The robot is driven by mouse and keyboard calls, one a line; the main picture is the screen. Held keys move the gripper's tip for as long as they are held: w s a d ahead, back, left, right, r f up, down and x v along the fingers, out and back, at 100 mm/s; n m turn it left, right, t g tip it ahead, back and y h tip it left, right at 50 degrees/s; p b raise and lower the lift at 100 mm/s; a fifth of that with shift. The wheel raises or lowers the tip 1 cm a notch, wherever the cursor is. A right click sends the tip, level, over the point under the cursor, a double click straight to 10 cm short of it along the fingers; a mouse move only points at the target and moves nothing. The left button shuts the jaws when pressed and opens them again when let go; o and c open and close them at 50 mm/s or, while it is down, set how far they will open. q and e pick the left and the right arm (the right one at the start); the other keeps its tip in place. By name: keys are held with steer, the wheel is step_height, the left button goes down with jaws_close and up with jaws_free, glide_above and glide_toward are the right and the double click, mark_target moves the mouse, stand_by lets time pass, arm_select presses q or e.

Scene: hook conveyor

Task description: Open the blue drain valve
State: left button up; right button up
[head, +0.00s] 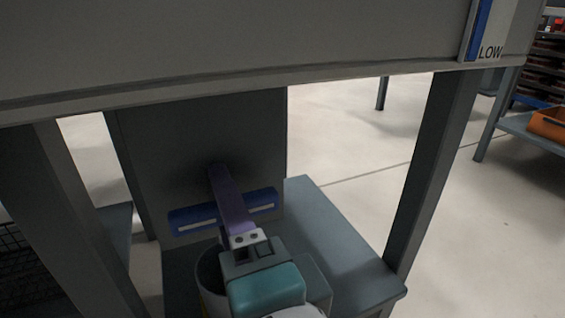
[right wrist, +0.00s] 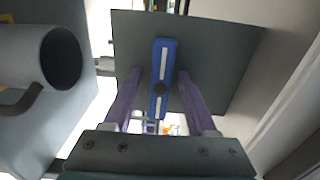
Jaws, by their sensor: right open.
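The blue drain valve's handle (head: 190,221) is a bar with a white stripe on the face of a dark grey panel (head: 140,150). It lies roughly level in the head view. My right gripper (head: 217,172) is in front of it, and its purple finger hides the middle of the bar. In the right wrist view the blue handle (right wrist: 161,65) shows between the two spread fingers of my right gripper (right wrist: 157,80), with a gap on each side. The fingers are open, and I see no contact with the bar. My left gripper is not in view.
A grey tank with a "LOW" gauge (head: 483,35) overhangs the panel, with a leg (head: 430,170) on the right. A blue-grey bench (head: 335,235) stands below. A round container (head: 208,268) sits beside my gripper. An orange bin (head: 548,125) is on a far-right shelf.

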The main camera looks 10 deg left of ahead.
steer(key=shift+c, duration=0.4)
jaws_close()
